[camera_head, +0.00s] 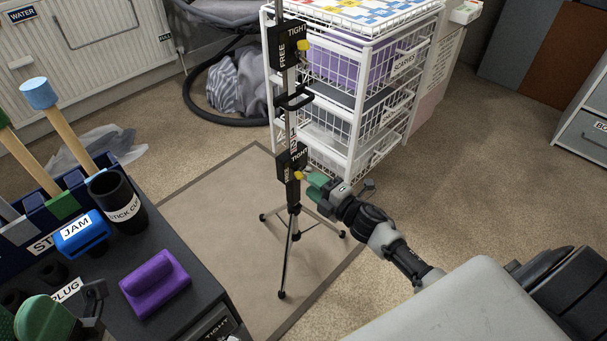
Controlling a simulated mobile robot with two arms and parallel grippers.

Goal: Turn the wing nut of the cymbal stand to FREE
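The cymbal stand (291,125) is a thin upright tube on a tripod in the middle of the view. It bears two black plates marked FREE and TIGHT. The upper plate (282,48) has a yellow wing nut (304,45) at its right side. The lower plate (286,168) has another yellow wing nut (298,175). My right gripper (313,187) has green fingertips that look parted, just right of the lower wing nut. No grip on the nut shows, and contact is hard to tell.
A white wire drawer rack (350,105) stands close behind the stand. A dark cabinet at left carries a blue JAM block (82,234), a purple block (155,284) and a stick cup (117,202). Carpet is open at right.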

